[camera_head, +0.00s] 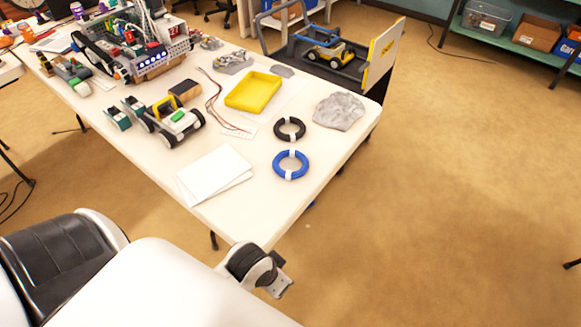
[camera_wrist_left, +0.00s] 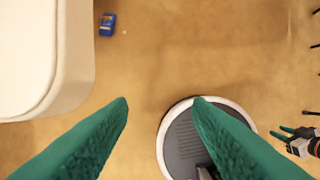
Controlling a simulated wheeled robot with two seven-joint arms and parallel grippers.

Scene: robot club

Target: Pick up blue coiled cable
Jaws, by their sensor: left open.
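The blue coiled cable (camera_head: 279,169) lies flat on the white table (camera_head: 250,205) near its right edge in the head view. It is a ring with white ties. A black coiled cable (camera_head: 279,133) lies just behind it, apart from it. In the left wrist view my left gripper (camera_wrist_left: 162,103) is open and empty, its green fingers wide apart above the floor. The blue coiled cable is not in that view. Part of my right gripper (camera_wrist_left: 283,132) shows at the right edge of the wrist view, too small to tell its opening.
White sheets (camera_head: 215,173) lie left of the blue cable. A grey rock-like piece (camera_head: 339,111), a yellow tray (camera_head: 253,92) and a small wheeled robot (camera_head: 177,122) are also on the table. A small blue object (camera_wrist_left: 107,25) lies on the floor. Open floor spreads to the right.

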